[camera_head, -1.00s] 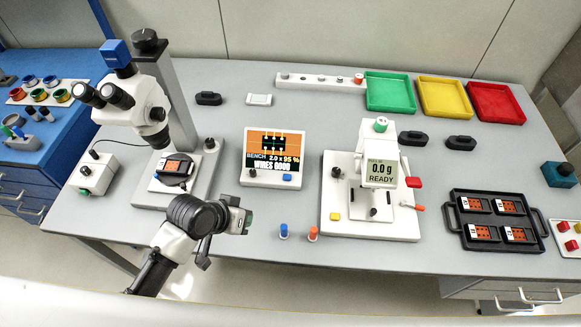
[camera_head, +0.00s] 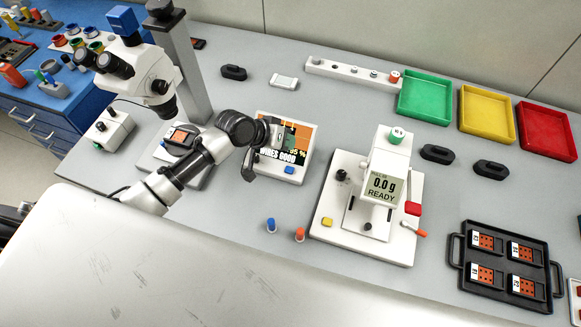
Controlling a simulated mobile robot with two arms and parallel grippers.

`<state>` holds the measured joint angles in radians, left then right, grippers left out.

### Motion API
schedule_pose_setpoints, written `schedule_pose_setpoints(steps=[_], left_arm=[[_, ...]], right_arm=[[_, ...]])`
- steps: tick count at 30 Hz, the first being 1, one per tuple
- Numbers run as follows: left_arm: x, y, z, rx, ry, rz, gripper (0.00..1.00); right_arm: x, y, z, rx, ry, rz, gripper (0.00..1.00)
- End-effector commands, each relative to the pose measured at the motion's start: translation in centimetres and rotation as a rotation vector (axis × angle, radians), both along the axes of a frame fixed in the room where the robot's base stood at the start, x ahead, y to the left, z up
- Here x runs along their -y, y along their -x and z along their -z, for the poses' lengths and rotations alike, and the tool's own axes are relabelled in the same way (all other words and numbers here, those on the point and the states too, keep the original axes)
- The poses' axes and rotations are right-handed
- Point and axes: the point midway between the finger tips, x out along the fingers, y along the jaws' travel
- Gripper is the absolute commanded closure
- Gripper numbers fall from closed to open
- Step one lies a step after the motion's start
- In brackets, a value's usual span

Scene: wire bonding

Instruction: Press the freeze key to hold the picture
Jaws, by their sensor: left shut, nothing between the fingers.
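The bench display (camera_head: 303,140) stands in the middle of the table, its orange screen reading "WIRES GOOD". A blue key (camera_head: 289,170) sits on the lower right of its front edge; I take it as the freeze key, though no label is legible. My left gripper (camera_head: 277,136) is shut and empty, in front of the left part of the screen. It hides part of the picture and the display's lower left corner. The gripper is up and left of the blue key, apart from it in the picture. My right gripper is not in view.
The microscope (camera_head: 150,75) stands left of the display, behind my left arm. The pull tester (camera_head: 385,185) stands to the right. A blue peg (camera_head: 271,226) and an orange peg (camera_head: 299,235) stand in front. Green (camera_head: 425,97), yellow and red trays lie at the back right.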

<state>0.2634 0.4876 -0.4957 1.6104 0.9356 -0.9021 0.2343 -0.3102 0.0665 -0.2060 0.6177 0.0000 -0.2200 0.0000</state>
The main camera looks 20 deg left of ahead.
Motion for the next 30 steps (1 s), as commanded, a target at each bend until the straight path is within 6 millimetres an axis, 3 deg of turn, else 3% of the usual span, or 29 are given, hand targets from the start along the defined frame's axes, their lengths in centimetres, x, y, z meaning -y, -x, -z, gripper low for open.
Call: schedule_pose_setpoints(steps=[8,20,30], left_arm=[[0.0,0.0,1.6,-0.001,0.0,0.001,1.0],[0.0,0.1,7.1,0.001,0.0,0.001,1.0],[0.1,0.0,8.8,0.001,-0.001,0.001,1.0]], right_arm=[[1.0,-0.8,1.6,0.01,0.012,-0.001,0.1],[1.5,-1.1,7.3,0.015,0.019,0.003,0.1],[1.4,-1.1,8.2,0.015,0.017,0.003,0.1]])
